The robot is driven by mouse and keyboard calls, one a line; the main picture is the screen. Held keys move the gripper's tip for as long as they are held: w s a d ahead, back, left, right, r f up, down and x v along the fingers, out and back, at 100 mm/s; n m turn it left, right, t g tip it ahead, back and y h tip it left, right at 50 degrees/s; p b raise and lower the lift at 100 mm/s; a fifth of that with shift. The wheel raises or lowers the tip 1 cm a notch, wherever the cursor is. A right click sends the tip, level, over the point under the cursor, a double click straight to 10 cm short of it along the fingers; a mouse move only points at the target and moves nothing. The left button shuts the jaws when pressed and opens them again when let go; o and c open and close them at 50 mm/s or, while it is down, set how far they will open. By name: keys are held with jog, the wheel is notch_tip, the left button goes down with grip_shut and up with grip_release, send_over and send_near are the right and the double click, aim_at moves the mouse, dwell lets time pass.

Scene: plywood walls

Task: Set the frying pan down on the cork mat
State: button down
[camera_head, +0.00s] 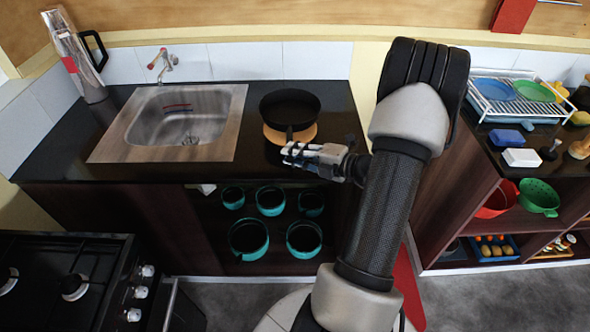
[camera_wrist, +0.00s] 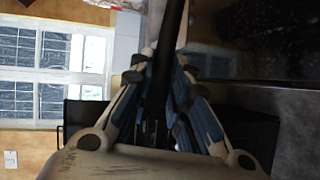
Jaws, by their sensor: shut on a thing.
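The black frying pan (camera_head: 290,105) is over the cork mat (camera_head: 307,135) on the dark counter, right of the sink. The mat's front part shows below the pan. I cannot tell whether the pan touches the mat or is just above it. My gripper (camera_head: 292,150) is shut on the pan's handle, in front of the mat. In the wrist view the dark handle (camera_wrist: 165,60) runs between the fingers of my gripper (camera_wrist: 162,75). The pan's bowl is not clear in the wrist view.
A sink (camera_head: 178,125) lies left of the mat. A tall kettle-like jug (camera_head: 78,60) stands at the back left. A dish rack (camera_head: 515,97) with plates is on the right counter. A stove (camera_head: 70,285) is at front left. Teal pots (camera_head: 270,200) sit on the shelf below.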

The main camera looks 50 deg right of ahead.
notch_tip(320, 180, down, 4)
jog(key=shift+f+b, duration=0.2)
jog(key=shift+b, duration=0.6)
jog(key=c, duration=2)
grip_release()
jog(key=shift+f, duration=0.2)
jog(key=o, duration=0.5)
jog(key=p+v, duration=0.3)
jog(key=v, duration=0.9)
jog(key=shift+r, duration=0.1)
